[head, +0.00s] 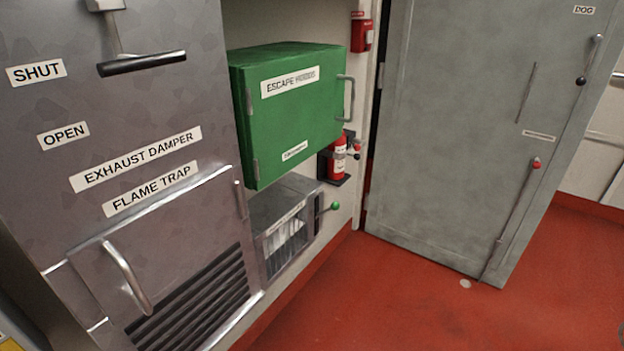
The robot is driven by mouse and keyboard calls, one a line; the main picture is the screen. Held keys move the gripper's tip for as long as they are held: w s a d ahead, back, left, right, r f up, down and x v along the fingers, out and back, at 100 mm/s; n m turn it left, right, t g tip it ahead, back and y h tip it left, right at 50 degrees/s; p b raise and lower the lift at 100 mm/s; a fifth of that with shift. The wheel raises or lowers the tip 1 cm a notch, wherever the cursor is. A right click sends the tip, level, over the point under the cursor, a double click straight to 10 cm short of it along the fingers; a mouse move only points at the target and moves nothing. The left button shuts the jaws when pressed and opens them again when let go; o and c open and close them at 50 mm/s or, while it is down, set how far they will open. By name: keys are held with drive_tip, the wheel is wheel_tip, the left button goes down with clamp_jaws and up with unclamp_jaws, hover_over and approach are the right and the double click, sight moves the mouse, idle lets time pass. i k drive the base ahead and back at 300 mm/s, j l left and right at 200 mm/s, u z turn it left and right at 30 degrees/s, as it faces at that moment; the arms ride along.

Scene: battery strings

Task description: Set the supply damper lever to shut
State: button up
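No label reading supply damper is legible in the head view. A grey cabinet at the left carries an EXHAUST DAMPER label (135,159). Its lever has a black grip (142,63) and stands level with the SHUT label (36,72), above the OPEN label (63,135). Low in the middle, a grey louvred box (283,210) has a short lever with a green knob (335,206) on its right side. The box's own label is too small to read. My gripper is not in view.
A green ESCAPE HOODS cabinet (290,112) juts from the wall above the louvred box. A red extinguisher (337,158) hangs beside it. A grey door (470,130) with long handles stands at the right. The red floor (400,300) in front is clear.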

sight(334, 205)
drive_tip(key=i+l, duration=0.25)
drive_tip(key=i, duration=0.2)
drive_tip(key=i+l, duration=0.25)
drive_tip(key=i, duration=0.2)
drive_tip(key=i+l, duration=0.25)
drive_tip(key=i, duration=0.2)
